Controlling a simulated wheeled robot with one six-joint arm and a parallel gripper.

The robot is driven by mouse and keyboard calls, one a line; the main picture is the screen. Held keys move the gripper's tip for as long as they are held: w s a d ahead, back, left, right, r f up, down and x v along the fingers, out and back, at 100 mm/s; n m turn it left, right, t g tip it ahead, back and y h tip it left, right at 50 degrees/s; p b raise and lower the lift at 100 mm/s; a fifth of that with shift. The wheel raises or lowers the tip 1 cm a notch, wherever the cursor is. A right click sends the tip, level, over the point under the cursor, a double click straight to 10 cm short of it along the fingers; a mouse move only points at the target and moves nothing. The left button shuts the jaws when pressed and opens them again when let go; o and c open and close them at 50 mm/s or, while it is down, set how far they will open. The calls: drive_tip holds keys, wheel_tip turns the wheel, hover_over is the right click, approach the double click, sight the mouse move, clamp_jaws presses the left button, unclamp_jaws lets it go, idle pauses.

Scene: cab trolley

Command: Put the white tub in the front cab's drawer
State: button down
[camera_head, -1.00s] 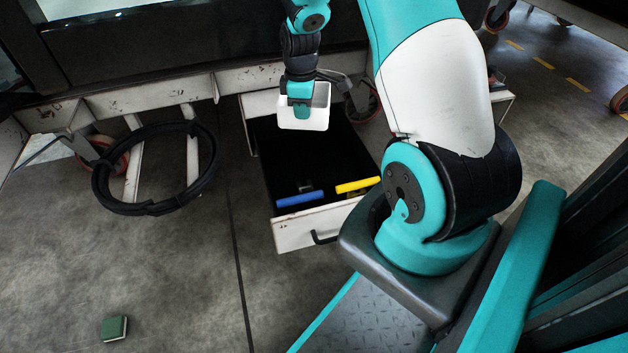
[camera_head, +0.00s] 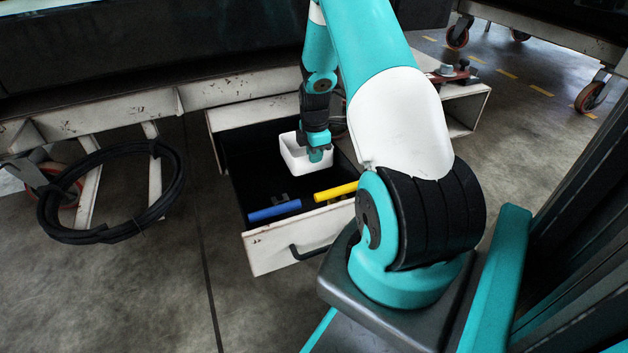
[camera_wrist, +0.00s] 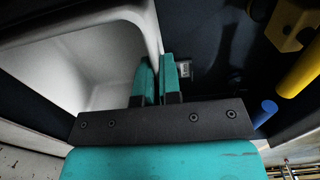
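The white tub (camera_head: 296,153) is an open, empty box hanging over the open drawer (camera_head: 272,244), or partly within it; I cannot tell whether it touches the drawer floor. My gripper (camera_head: 317,153) reaches down from above and is shut on the tub's wall. In the wrist view, the two teal fingers (camera_wrist: 154,80) pinch the rim of the tub (camera_wrist: 75,65), which fills the left side. The drawer has a dark inside, a worn white front and a black handle. A blue-handled tool (camera_head: 275,211) and a yellow-handled tool (camera_head: 336,191) lie near its front.
A black cable coil (camera_head: 110,235) hangs at the left beside white frame legs. The dark cab body (camera_head: 150,50) overhangs the drawer's back. An open white compartment (camera_head: 467,107) with a red tool stands to the right. Bare floor lies at the lower left.

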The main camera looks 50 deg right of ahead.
sight(314, 171)
wheel_tip(314, 171, down, 6)
drive_tip(key=b, duration=0.3)
drive_tip(key=shift+r, duration=0.15)
drive_tip(key=c, duration=1.3)
unclamp_jaws()
wheel_tip(314, 171, up, 12)
drive_tip(key=p, duration=0.8)
